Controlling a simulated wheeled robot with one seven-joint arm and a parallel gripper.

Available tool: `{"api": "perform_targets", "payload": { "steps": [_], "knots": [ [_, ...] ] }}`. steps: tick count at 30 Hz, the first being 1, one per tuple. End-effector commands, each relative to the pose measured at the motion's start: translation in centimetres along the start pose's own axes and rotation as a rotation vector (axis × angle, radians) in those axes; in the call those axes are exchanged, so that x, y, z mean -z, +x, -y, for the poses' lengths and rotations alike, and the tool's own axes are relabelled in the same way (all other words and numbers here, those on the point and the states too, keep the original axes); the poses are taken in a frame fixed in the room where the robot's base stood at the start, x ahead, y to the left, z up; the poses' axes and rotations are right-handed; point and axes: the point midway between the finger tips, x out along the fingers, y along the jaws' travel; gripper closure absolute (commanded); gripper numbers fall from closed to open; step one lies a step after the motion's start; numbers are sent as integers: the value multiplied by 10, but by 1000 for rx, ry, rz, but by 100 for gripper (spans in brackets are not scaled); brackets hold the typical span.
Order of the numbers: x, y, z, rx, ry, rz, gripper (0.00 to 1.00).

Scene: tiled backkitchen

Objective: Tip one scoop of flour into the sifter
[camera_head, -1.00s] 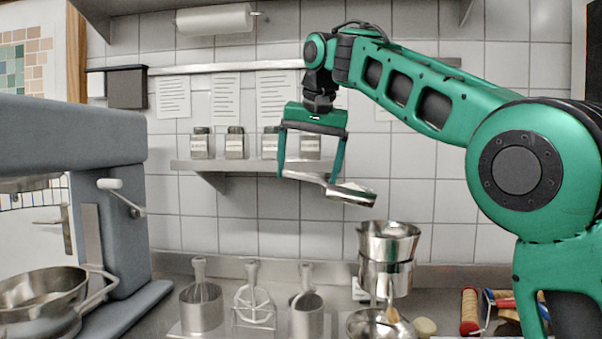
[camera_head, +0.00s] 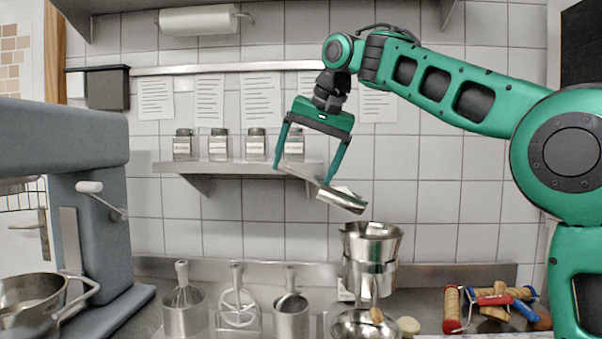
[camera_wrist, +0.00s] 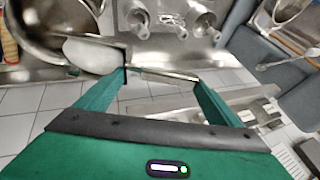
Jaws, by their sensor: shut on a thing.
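My gripper (camera_head: 303,175) is shut on the handle of a metal scoop (camera_head: 342,201), with the scoop tilted so its bowl end points down to the right. White flour (camera_head: 346,190) shows in the scoop. The wrist view shows the gripper (camera_wrist: 160,78) on the handle and a white mass of flour (camera_wrist: 95,56) in the scoop. The metal sifter (camera_head: 369,262) stands upright just below the scoop's low end, with a gap between them. The inside of the sifter is mostly hidden.
A metal bowl (camera_head: 350,325) stands in front of the sifter. Metal cups with tools, one of them a whisk cup (camera_head: 184,312), stand to its left. Rolling pins (camera_head: 495,300) lie at right. A grey mixer (camera_head: 85,210) stands at left, and a jar shelf (camera_head: 230,168) hangs behind.

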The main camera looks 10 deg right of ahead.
Motion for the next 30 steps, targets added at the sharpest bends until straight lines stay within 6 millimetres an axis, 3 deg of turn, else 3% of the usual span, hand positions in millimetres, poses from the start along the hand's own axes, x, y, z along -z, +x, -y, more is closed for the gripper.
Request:
{"api": "perform_targets", "payload": {
  "steps": [30],
  "knots": [
    [13,-31,-30,211,92,-10,48]
  ]
}}
